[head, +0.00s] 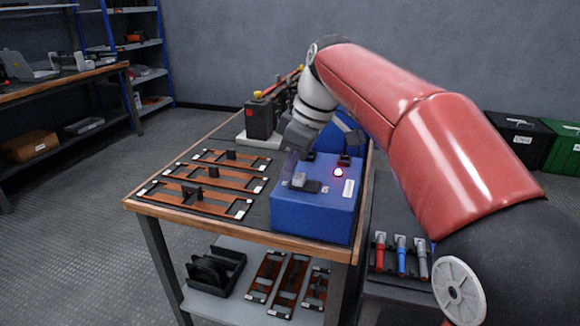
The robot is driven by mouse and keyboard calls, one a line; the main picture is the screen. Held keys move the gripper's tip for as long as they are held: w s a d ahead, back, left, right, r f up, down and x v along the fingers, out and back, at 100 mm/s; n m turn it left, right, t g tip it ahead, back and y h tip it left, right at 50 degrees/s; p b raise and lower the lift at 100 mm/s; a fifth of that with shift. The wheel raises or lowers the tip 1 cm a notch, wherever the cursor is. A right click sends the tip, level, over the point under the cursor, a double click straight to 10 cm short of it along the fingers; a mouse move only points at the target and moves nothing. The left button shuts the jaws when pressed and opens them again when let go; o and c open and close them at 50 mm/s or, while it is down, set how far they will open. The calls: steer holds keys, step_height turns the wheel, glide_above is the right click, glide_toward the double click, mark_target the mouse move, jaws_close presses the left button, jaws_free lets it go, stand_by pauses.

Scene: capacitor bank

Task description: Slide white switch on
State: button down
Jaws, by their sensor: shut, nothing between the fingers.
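The blue box (312,215) stands at the near right corner of the table. On its top, the white switch (299,180) sits at the left end of a short dark slot (313,187). A round light (338,172) on the box glows pinkish red. My gripper (290,168) reaches down over the left part of the box top, shut and empty. Its fingertips are dark and blurred, close by the white switch. I cannot tell whether they touch it.
The table (160,207) has several orange-brown frames with black handles (195,199) left of the box. A dark block with a yellow top (259,117) stands behind. Red, blue and grey-handled tools (401,257) stand on a lower surface at right. My arm crosses the upper right.

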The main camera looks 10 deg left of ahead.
mark_target(300, 176)
steer(key=shift+s+d, duration=0.1)
steer(key=shift+d, duration=1.3)
steer(key=shift+a, duration=0.1)
steer(key=shift+a, duration=0.35)
steer(key=a+p, duration=0.1)
steer(key=a, duration=0.2)
steer(key=shift+a+r+p, duration=0.1)
steer(key=shift+r+p, duration=0.05)
steer(key=shift+p, duration=0.15)
steer(key=v, duration=0.9)
steer(key=shift+w+r, duration=0.2)
steer(key=shift+r, duration=0.1)
